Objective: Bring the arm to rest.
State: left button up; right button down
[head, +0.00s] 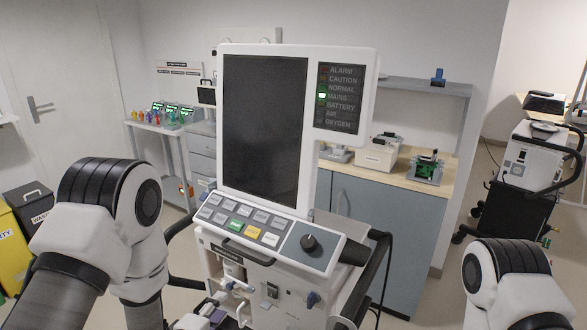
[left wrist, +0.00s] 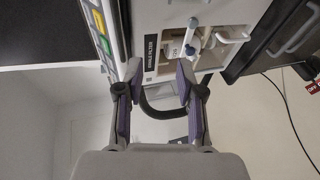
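The ventilator (head: 262,125) stands upright in the middle of the head view, with a dark screen. On its status panel (head: 340,98) the MAINS line is lit. Below are a row of keys (head: 240,222) and a black knob (head: 308,242). My left gripper (left wrist: 158,72) is open and empty in the left wrist view. Its two fingers are apart in front of the ventilator's lower front (left wrist: 205,40), near a filter label; whether they touch it I cannot tell. In the head view my left arm comes in at the left. My right gripper is out of view; part of my right arm shows at lower right.
A counter with grey cabinets (head: 366,215) stands behind the ventilator. A side table (head: 160,125) with small coloured items is at back left. A yellow bin (head: 12,250) is at far left. Another machine on a cart (head: 530,160) stands at right. Some floor shows between.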

pick_arm(q)
jog(key=s+a+f+g+y, duration=0.15)
jog(key=s+f+g, duration=0.25)
jog(key=s+f, duration=0.7)
jog(key=s+a+f+m+g, duration=0.1)
jog(key=s+f+m+g, duration=0.4)
jog(key=s+m, duration=0.2)
jog(key=s+a+f+m+g+y, duration=0.1)
jog(key=s+a+f+m+g, duration=0.1)
jog(key=s+f+m+g, duration=0.3)
jog(key=s+m, duration=0.3)
jog(key=s, duration=0.3)
jog(key=shift+s+a+f, duration=0.25)
jog(key=shift+a+f, duration=0.05)
jog(key=shift+y, duration=0.25)
